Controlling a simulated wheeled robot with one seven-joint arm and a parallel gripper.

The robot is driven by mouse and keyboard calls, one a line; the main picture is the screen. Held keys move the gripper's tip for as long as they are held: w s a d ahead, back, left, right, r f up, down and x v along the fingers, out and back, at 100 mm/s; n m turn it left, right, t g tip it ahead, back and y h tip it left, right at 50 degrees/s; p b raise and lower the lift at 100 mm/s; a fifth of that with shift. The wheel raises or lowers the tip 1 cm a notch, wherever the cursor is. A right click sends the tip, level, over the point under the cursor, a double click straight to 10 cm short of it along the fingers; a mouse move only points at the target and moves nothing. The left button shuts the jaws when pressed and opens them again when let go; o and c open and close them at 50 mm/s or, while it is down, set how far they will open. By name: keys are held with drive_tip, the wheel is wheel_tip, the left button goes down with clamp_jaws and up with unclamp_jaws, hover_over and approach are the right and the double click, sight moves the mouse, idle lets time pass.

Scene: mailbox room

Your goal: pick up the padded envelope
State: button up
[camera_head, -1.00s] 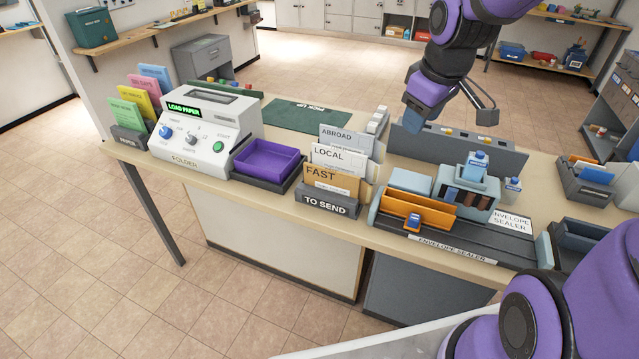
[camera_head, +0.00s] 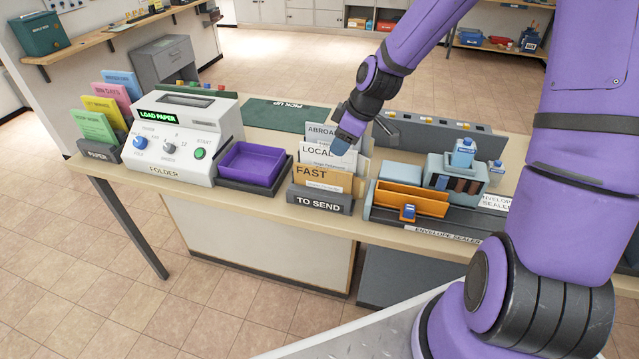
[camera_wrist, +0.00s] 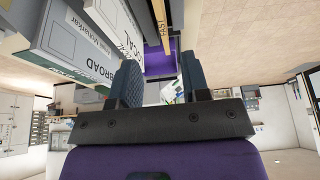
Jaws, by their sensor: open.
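The TO SEND rack (camera_head: 322,203) stands on the counter and holds upright ABROAD (camera_head: 321,131), LOCAL (camera_head: 317,153) and FAST (camera_head: 310,176) pieces. No item is clearly recognisable as the padded envelope; I cannot tell if it is among the rack's contents. My gripper (camera_head: 346,138) is over the rack's back right in the head view, covering part of the ABROAD and LOCAL pieces. In the wrist view, my gripper (camera_wrist: 159,84) is open, with nothing clearly between its fingers. The ABROAD (camera_wrist: 92,62) and LOCAL pieces are close to its left finger.
A purple tray (camera_head: 250,163) and the folder machine (camera_head: 185,135) stand left of the rack. The envelope sealer (camera_head: 455,180) with an orange holder (camera_head: 411,198) stands right. A grey panel (camera_head: 440,137) is behind. A green mat (camera_head: 274,115) lies clear at the back.

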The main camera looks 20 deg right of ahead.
sight(323, 168)
drive_tip(key=x, duration=0.4)
drive_tip(key=shift+w+a+f, duration=0.1)
drive_tip(key=shift+a+f, duration=0.05)
drive_tip(key=shift+f, duration=0.2)
drive_tip(key=x, duration=0.3)
drive_tip(key=shift+w+a+f, duration=0.1)
drive_tip(key=shift+a+f, duration=0.15)
drive_tip(key=shift+a, duration=0.05)
drive_tip(key=shift+w+a+f, duration=0.15)
drive_tip(key=shift+f, duration=0.45)
drive_tip(key=shift+f, duration=0.25)
clamp_jaws()
